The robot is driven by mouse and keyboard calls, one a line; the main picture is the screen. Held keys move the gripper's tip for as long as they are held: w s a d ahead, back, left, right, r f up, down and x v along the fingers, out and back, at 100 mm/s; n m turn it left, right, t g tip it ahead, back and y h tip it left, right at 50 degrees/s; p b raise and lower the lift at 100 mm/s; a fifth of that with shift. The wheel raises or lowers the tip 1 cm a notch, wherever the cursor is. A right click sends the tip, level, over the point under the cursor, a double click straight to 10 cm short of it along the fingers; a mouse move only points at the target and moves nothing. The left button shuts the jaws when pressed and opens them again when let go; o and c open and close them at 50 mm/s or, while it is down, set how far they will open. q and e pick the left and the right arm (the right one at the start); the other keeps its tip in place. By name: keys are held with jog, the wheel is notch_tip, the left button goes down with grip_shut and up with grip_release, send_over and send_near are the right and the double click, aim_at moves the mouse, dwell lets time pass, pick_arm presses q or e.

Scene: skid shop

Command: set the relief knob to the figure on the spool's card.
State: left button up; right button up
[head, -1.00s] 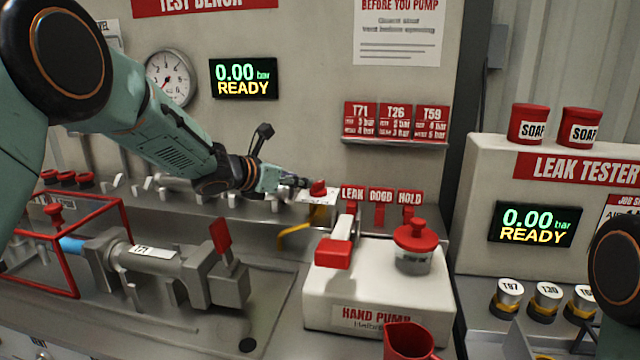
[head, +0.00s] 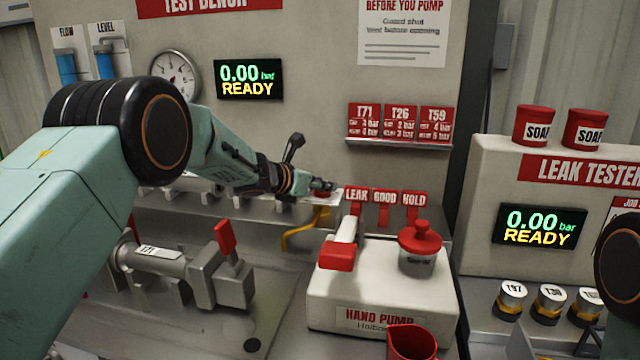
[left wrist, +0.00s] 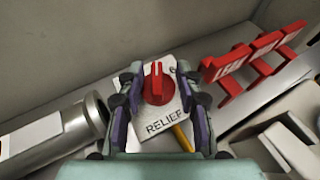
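The red relief knob (left wrist: 157,88) sits on a white plate marked RELIEF (left wrist: 165,120) in the left wrist view. Its pale pointer line points to the top of the picture; the scale is unreadable. My left gripper (left wrist: 158,100) is open, with one finger on each side of the knob; I cannot tell whether they touch it. In the head view my left gripper (head: 324,186) hides most of the knob. A grey spool (head: 150,262) lies on the bench, its white label unreadable. Red cards T71 (head: 364,122), T26 (head: 399,122) and T59 (head: 434,122) stand on a wall shelf, their small figures blurred.
The hand pump (head: 375,285) with its red-ended lever (head: 338,255) stands in front of the knob. Red LEAK, GOOD and HOLD tags (head: 385,197) are just right of the gripper. The bench display (head: 248,80) reads 0.00 and READY. A leak tester (head: 480,190) stands right.

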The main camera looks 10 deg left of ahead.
pick_arm(q)
jog(key=shift+a, duration=0.4)
jog(key=c, duration=0.4)
jog(key=shift+d, duration=0.25)
grip_shut()
jog(key=shift+a, duration=0.1)
